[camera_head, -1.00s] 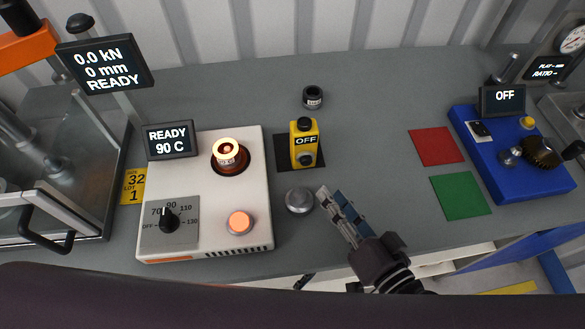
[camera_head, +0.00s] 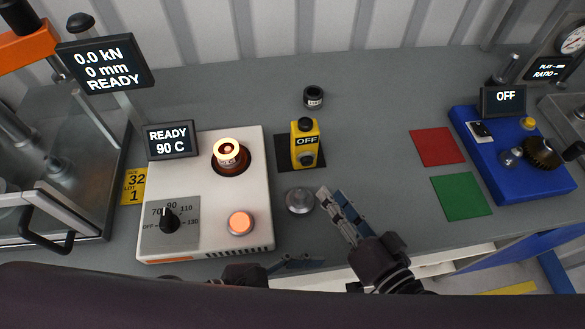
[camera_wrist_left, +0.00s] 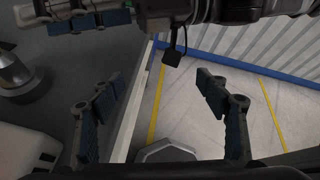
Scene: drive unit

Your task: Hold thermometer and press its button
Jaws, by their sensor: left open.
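The thermometer appears to be the yellow handheld unit (camera_head: 304,146) with a black display reading OFF. It stands on a dark square pad in the middle of the bench, with a dark round button-like part on its front. My left gripper (camera_head: 298,262) is low at the bench's front edge, away from the unit. The left wrist view shows its two fingers (camera_wrist_left: 158,80) wide apart with nothing between them. My right gripper (camera_head: 332,196) is over the bench right of the metal knob, below and right of the yellow unit; its finger gap is unclear.
A white heater box (camera_head: 205,190) reading READY 90 C stands left, with a glowing ring and an orange button. A round metal knob (camera_head: 299,201) sits between it and my right gripper. A black ring part (camera_head: 313,97) lies behind. Red (camera_head: 436,147) and green (camera_head: 460,196) squares lie right.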

